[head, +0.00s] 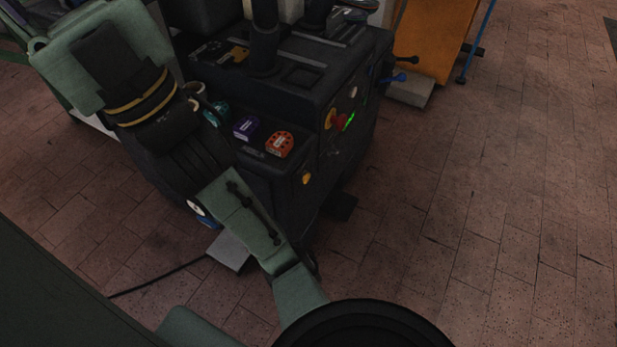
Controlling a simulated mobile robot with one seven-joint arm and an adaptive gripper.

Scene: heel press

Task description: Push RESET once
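A dark machine (345,60) stands in the upper middle, with controls on its right-hand face. No lettering is readable, so I cannot tell which control is RESET. My sage-green arm rises from the bottom of the picture in front of the machine's lower left part. I cannot make out my gripper or its fingers.
On the machine's ledge sit teal (217,112), purple (246,127) and orange-red (280,143) items. A blue-tipped lever (396,78) sticks out at right. An orange cabinet (437,38) stands behind. A cable (160,279) lies on the floor. The brick floor (500,190) at right is clear.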

